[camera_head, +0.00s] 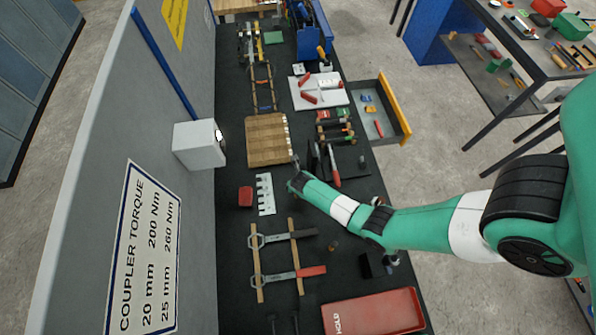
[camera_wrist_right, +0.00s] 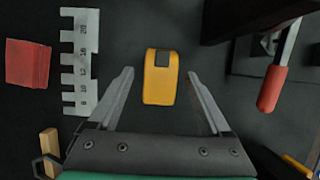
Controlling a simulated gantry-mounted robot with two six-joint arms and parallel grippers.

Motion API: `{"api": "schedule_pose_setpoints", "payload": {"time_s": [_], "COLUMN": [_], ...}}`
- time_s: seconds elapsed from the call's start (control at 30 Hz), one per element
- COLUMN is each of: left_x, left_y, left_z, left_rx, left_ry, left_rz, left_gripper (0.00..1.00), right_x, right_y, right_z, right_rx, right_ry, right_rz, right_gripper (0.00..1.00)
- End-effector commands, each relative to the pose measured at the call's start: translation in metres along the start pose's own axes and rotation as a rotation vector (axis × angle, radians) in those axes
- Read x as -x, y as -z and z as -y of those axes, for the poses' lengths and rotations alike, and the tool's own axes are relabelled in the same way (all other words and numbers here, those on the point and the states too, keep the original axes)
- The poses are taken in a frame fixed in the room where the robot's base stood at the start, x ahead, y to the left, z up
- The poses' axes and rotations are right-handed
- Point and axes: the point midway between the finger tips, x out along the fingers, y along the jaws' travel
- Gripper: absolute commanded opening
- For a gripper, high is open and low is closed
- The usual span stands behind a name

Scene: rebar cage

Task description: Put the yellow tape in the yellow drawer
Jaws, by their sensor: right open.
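The yellow tape (camera_wrist_right: 160,88), a yellow case with a dark patch at its far end, lies on the dark bench top in the right wrist view. My right gripper (camera_wrist_right: 160,74) is open, with the tape framed between its fingers and a gap on both sides. In the head view my right gripper (camera_head: 295,168) is over the middle of the bench, and I cannot make out the tape there. The yellow drawer (camera_head: 394,108) is pulled out on the bench's right side, with a yellow front and small items inside. My left gripper is not in view.
A white notched gauge (camera_wrist_right: 81,65) and a red block (camera_wrist_right: 28,63) lie left of the tape. A red-handled tool (camera_wrist_right: 273,85) lies to its right. A wooden board (camera_head: 267,140) and a red tray (camera_head: 373,312) also occupy the bench. A grey panel wall runs along its left.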

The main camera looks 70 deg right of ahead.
Motion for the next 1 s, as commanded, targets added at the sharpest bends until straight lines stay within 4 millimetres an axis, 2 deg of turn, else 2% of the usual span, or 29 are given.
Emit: {"api": "schedule_pose_setpoints", "payload": {"time_s": [0.03,0.1,0.33,0.37,0.8,1.0], "left_x": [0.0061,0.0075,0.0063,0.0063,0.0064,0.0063], "left_y": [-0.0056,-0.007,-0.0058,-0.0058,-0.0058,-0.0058], "left_z": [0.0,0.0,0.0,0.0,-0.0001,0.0], "left_rx": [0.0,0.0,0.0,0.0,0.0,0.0], "left_ry": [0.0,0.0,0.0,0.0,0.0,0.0], "left_rz": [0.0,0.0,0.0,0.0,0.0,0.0], "left_gripper": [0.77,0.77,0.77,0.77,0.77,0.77], "right_x": [-0.0115,-0.0171,-0.0173,-0.0172,-0.0171,-0.0168], "right_y": [0.0008,-0.0003,-0.0008,-0.0008,-0.0007,-0.0013], "right_z": [0.0004,0.0002,0.0004,0.0004,0.0003,0.0], "right_rx": [-0.002,-0.002,-0.001,0.0,0.0,0.0], "right_ry": [0.001,0.0,0.0,0.0,0.0,-0.001], "right_rz": [0.0,0.001,0.001,0.001,0.001,0.002], "right_gripper": [0.82,0.82,0.82,0.79,0.0,0.0]}}
